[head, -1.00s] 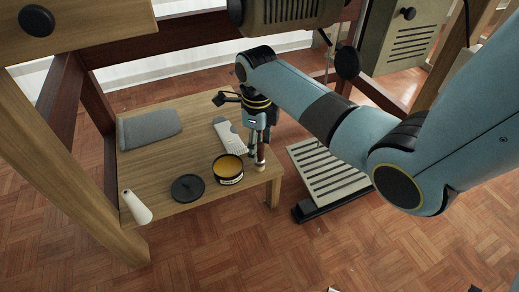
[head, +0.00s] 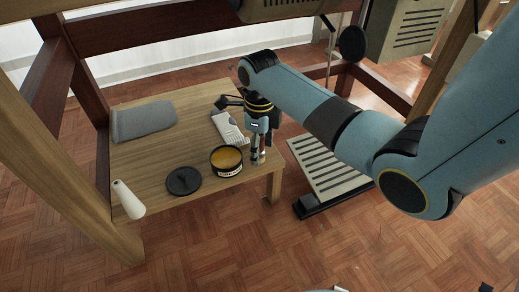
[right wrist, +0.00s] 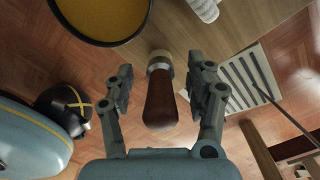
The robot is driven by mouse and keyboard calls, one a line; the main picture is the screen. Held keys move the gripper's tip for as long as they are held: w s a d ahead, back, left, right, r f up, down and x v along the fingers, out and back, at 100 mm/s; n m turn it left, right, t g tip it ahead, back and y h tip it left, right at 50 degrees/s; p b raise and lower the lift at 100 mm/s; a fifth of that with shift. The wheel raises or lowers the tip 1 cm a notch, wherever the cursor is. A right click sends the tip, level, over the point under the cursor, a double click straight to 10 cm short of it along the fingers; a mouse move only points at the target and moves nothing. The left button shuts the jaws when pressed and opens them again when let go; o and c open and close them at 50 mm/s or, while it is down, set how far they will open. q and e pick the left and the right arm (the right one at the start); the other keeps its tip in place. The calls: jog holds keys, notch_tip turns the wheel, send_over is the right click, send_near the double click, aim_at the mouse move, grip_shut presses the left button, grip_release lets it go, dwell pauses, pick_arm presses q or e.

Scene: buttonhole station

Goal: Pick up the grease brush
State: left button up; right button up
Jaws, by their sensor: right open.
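The grease brush (right wrist: 160,100) has a dark red-brown handle, a metal ferrule and a pale tip. In the right wrist view its handle points toward the camera, between the fingers of my right gripper (right wrist: 163,82). The fingers stand apart, with a visible gap on each side of the handle. In the head view my right gripper (head: 258,156) points down at the front right corner of the low wooden shelf, beside the grease tin, and mostly hides the brush. My left gripper is not in view.
The open grease tin (head: 227,168) stands just left of my right gripper, its lid (head: 183,181) farther left. A pale comb-like piece (head: 225,127), a grey cloth roll (head: 144,121) and a white cone (head: 128,199) are also on the shelf (head: 150,160). A slatted treadle (head: 322,167) is right.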

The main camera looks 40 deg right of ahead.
grip_shut()
dwell(0.5)
jog(key=shift+r, duration=0.1)
